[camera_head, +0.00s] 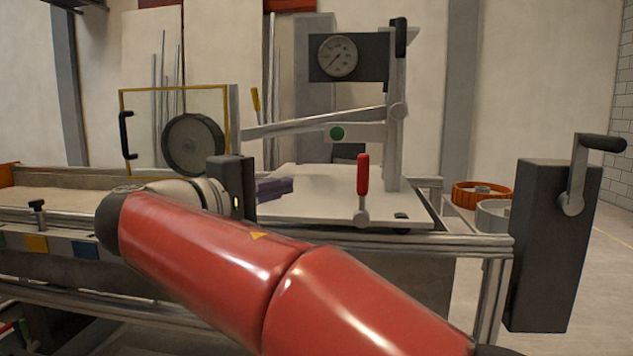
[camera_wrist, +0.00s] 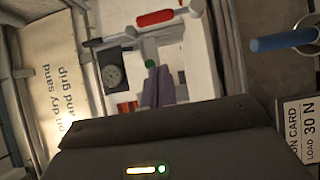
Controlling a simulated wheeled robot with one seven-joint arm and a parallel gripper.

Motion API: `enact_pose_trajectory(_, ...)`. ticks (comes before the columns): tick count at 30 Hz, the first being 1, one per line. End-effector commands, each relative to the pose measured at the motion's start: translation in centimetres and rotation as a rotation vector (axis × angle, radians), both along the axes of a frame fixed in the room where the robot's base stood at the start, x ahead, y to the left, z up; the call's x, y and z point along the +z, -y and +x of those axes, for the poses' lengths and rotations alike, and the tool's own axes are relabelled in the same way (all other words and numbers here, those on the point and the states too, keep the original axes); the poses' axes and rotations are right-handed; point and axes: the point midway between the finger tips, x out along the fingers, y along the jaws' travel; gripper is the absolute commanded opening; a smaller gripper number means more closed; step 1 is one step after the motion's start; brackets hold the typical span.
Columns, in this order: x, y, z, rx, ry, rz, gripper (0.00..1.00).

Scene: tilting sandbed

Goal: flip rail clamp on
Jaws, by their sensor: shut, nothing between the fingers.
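A lever with a red grip (camera_head: 362,174) stands upright on a grey pivot at the front rail, by the edge of the white plate. It looks like the rail clamp, but no label shows. The red grip (camera_wrist: 158,18) also appears near the top of the wrist view. My gripper (camera_head: 285,186) has purple fingers, shut and empty, to the left of the lever and apart from it. In the wrist view the fingertips of my gripper (camera_wrist: 157,72) point toward the white plate, below the red grip in the picture. My arm hides part of the rail.
A white plate (camera_head: 330,182) lies behind the lever, with a post and gauge (camera_head: 337,56) above it. A dark box with a crank (camera_head: 555,250) stands at the right. A sand bed (camera_head: 65,198) is at the left. A blue handle (camera_wrist: 284,40) shows in the wrist view.

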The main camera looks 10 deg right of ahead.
Motion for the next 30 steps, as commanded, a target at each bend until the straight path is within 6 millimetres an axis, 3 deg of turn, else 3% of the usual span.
enact_pose_trajectory(15,0.1,8.0,5.9,-0.004,-0.001,0.001,0.00)
enact_pose_trajectory(22,0.0,10.8,5.4,-0.002,-0.001,0.001,0.00)
enact_pose_trajectory(30,0.0,11.4,5.3,0.000,-0.001,0.000,0.00)
